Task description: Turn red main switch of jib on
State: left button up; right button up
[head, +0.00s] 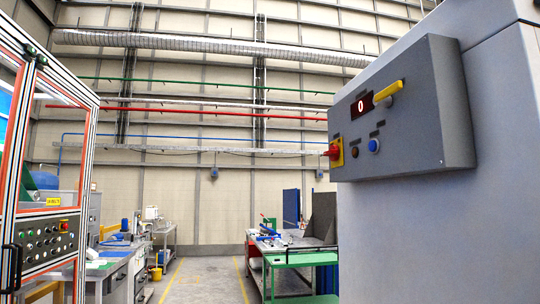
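A grey control box (430,120) is mounted on the face of a large light grey cabinet at the right. A red rotary switch (334,152) on a yellow plate sits at the box's lower left edge. The exact angle of its knob is too small to tell. To its right are a dark button (355,152) and a blue button (374,146). Above them a small display (361,108) shows 0 in white on red, with a yellow lever handle (388,92) beside it. Neither of my grippers shows in the head view.
The large cabinet (420,235) fills the right side. A framed machine cell (45,150) with a button panel stands at the left. Workbenches (125,265) and a green table (300,260) stand further back. An open floor aisle (205,280) with yellow lines runs between them.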

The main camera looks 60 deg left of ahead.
aim_at(333, 153)
jog(key=u, duration=1.6)
jog(key=i+j+z, duration=0.1)
jog(key=i, duration=0.3)
